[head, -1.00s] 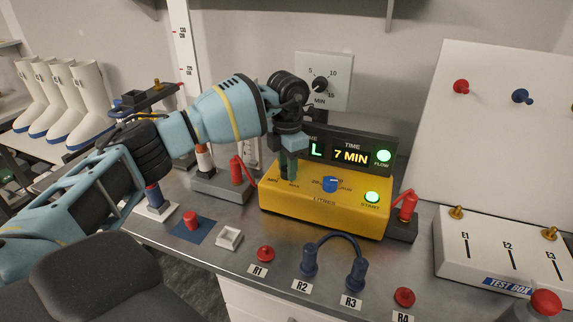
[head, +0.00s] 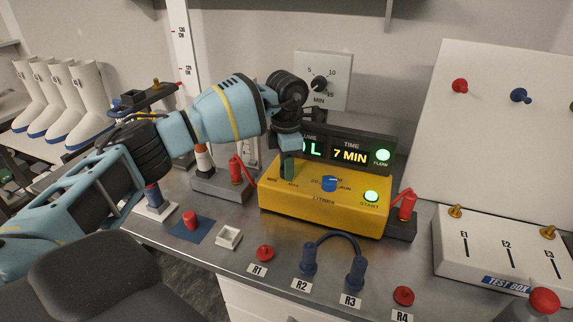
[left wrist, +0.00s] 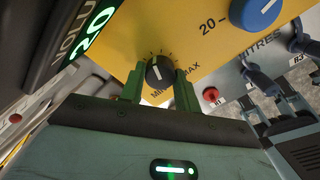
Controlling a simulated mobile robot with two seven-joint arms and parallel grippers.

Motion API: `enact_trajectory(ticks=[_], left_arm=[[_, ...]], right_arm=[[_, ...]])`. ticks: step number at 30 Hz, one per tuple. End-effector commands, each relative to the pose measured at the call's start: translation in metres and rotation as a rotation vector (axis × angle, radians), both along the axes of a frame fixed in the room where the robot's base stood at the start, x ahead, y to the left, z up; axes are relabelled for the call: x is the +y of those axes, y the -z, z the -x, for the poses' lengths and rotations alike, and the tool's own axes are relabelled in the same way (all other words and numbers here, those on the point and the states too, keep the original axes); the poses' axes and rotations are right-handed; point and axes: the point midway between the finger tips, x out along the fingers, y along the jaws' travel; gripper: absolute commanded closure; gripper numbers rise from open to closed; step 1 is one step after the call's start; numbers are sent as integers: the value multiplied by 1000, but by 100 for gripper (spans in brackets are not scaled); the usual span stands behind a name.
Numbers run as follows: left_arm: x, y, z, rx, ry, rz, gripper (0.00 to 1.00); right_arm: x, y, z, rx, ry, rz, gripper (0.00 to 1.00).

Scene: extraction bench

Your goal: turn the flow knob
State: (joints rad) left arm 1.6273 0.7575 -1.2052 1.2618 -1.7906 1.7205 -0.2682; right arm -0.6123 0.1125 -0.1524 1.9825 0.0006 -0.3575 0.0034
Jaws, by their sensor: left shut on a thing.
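The flow knob (left wrist: 159,73) is a small black dial with a white pointer line, between MIN and MAX marks on the yellow unit (head: 340,217). In the left wrist view the green fingers of my left gripper (left wrist: 157,84) stand on both sides of it, shut on it. In the head view my left gripper (head: 287,180) points down at the left part of the unit's top and hides the knob. A lit green FLOW lamp (head: 382,155) is beside the 7 MIN display (head: 350,155). My right gripper is not in view.
A blue knob (head: 330,184) and a lit green START button (head: 371,196) are close by on the unit. Red clamps (head: 407,206) flank it. A blue cable (head: 335,238) arches over the bench in front. A white test box (head: 500,250) stands at right.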

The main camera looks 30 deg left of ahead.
Motion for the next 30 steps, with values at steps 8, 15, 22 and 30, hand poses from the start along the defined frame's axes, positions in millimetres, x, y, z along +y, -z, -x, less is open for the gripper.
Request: enact_trajectory(ticks=[8, 15, 22, 30], left_arm=[[0, 0, 0, -1, -1, 1, 46], [0, -2, 0, -1, -1, 0, 46], [0, -28, -1, -4, 0, 1, 46], [-1, -67, -1, -2, 0, 1, 46]], right_arm=[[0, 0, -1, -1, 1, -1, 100], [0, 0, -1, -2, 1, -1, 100], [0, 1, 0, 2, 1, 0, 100], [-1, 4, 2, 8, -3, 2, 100]])
